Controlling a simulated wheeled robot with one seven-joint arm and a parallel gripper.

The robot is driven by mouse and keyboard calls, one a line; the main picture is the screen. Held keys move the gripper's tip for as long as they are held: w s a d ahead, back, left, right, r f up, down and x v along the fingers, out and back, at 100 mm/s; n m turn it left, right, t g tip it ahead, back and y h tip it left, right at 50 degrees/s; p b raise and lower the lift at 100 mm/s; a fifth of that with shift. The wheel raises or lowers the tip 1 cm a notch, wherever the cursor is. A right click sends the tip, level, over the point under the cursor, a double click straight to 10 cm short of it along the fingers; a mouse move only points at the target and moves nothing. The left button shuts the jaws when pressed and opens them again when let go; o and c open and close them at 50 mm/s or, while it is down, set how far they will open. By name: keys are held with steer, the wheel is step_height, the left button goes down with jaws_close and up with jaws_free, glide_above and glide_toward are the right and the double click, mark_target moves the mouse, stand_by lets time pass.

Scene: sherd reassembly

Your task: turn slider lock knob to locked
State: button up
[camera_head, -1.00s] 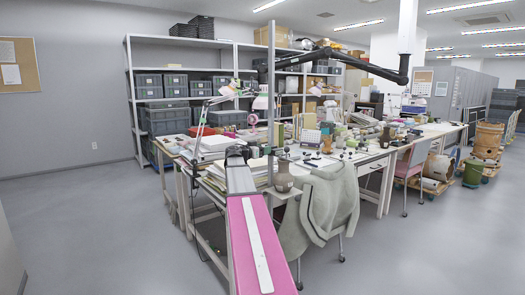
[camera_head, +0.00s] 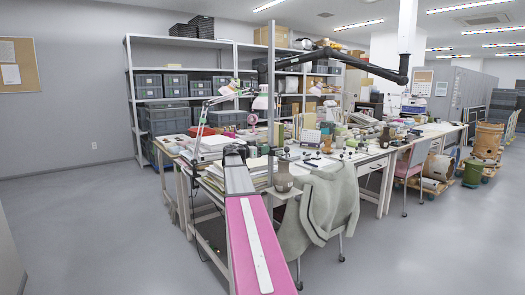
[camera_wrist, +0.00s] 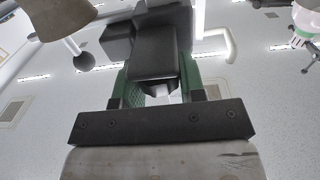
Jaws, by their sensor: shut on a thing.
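In the wrist view my gripper (camera_wrist: 160,92) has green fingers rising from a black bar with screws. The fingers are closed on the sides of a dark block-shaped part (camera_wrist: 155,52), which looks like the slider lock knob. A small pale piece shows between the fingers under it. Another black block joins the part behind and to the left. No marking shows, so I cannot tell the knob's turned position. In the head view a grey upright post (camera_head: 271,90) carries a black jointed arm (camera_head: 345,60). The knob cannot be made out there.
A crowded worktable (camera_head: 330,165) stands beyond my pink arm, with a chair and grey-green garment (camera_head: 325,205) before it. Shelves with grey crates (camera_head: 165,85) stand behind. The left floor is clear.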

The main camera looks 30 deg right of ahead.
steer(key=m+g, duration=0.1)
steer(key=g, duration=0.1)
steer(key=m+g, duration=0.1)
steer(key=g, duration=0.1)
steer(key=m+g, duration=0.2)
steer(key=shift+w+g+y, duration=0.25)
steer(key=shift+g+y, duration=0.05)
steer(key=shift+y, duration=0.1)
steer(key=shift+s+m+g+y, duration=0.15)
steer(key=shift+m+g+y, duration=0.95)
steer(key=shift+m+g, duration=0.75)
steer(key=shift+g, duration=0.55)
steer(key=o, duration=0.9)
steer(key=shift+a, duration=0.1)
steer(key=v, duration=1)
steer(key=shift+w+a, duration=0.2)
